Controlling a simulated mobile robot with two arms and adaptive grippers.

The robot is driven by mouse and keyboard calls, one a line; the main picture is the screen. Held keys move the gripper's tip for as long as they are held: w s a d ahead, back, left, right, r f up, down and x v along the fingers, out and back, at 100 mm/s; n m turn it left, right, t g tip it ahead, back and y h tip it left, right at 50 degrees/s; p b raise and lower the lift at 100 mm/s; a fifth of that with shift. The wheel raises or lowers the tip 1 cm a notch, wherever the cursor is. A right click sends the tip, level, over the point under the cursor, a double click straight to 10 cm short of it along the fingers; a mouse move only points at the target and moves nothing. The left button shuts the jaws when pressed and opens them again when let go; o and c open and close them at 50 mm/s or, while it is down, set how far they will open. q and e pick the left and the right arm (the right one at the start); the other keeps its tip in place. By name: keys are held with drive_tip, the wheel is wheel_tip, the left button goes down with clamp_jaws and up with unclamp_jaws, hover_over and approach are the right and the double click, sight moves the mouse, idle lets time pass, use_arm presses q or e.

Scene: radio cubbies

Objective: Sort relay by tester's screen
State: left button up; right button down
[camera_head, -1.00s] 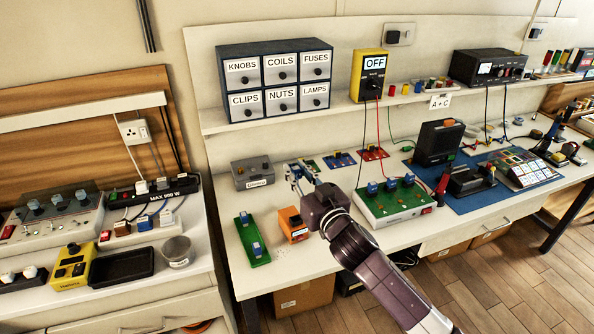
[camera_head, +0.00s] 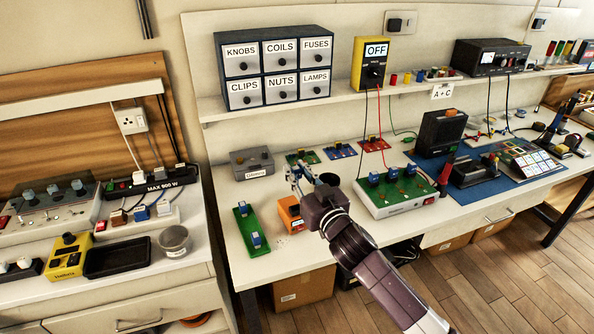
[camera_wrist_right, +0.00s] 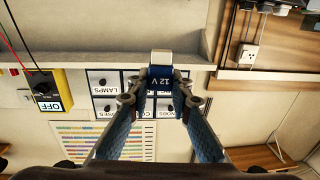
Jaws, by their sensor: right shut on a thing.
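My right gripper (camera_head: 298,174) is above the left part of the white bench, behind the orange box (camera_head: 288,214). In the right wrist view it (camera_wrist_right: 160,104) is shut on a small blue relay (camera_wrist_right: 161,80) marked 12 V, with a pale end. The relay is hard to make out in the head view. The yellow tester (camera_head: 371,58) stands on the shelf, its screen reading OFF; it also shows upside down in the wrist view (camera_wrist_right: 44,88). A green strip (camera_head: 245,222) carries two blue relays. A green board (camera_head: 410,200) carries several blue relays. My left gripper is out of view.
A grey box (camera_head: 251,164) sits at the bench's left back, near small coloured boards (camera_head: 342,151). Labelled drawers (camera_head: 273,68) stand on the shelf (camera_head: 215,112). A blue mat (camera_head: 500,192) with equipment is at right. A second bench with a black tray (camera_head: 119,261) is at left.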

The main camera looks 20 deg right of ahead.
drive_tip(key=shift+f+b, duration=1.6)
drive_tip(key=shift+f, duration=0.75)
drive_tip(key=shift+r, duration=0.1)
